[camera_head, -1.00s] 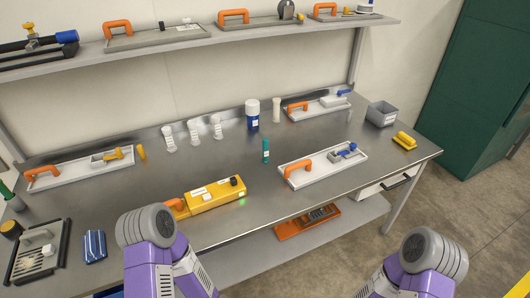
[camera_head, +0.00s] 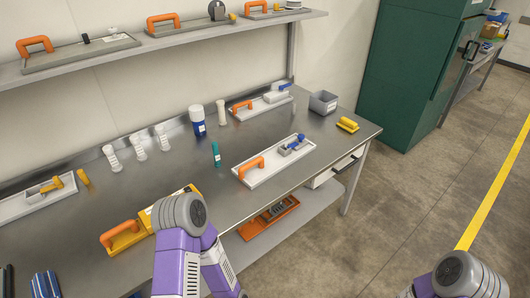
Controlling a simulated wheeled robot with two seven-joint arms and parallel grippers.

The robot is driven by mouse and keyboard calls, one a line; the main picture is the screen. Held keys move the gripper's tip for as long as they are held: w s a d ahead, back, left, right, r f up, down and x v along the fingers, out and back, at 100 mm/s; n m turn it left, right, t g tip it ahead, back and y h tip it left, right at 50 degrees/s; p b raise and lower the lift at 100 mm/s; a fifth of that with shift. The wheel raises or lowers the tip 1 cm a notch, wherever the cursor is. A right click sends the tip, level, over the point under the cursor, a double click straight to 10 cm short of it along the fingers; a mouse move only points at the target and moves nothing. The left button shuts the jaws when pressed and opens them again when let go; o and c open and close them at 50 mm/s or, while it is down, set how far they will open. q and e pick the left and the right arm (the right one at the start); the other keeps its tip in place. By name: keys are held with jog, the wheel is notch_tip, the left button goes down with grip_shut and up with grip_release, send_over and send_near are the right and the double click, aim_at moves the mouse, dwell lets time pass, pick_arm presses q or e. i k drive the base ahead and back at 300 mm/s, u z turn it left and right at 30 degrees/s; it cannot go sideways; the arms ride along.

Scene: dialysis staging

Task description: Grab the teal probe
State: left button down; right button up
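The teal probe (camera_head: 216,153) is a small upright teal cylinder with a pale label. It stands on the metal bench, left of the white tray with the orange handle and in front of the blue-and-white bottle. Nothing touches it. My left arm comes in at the bottom centre, its grey rounded joint in front of the yellow case and well short of the probe. My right arm shows only at the bottom right corner, over the floor. Neither gripper's fingers can be seen.
A white tray (camera_head: 248,180) with an orange handle lies right of the probe. A blue-and-white bottle (camera_head: 197,121) and a pale cylinder (camera_head: 222,113) stand behind it. A yellow case (camera_head: 125,239) lies at the front left. A grey bin (camera_head: 323,103) stands at the back right. The floor at right is clear.

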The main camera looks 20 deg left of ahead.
aim_at(214, 145)
jog(key=z, duration=1.1)
jog(key=i, duration=1.85)
jog(key=u, duration=3.6)
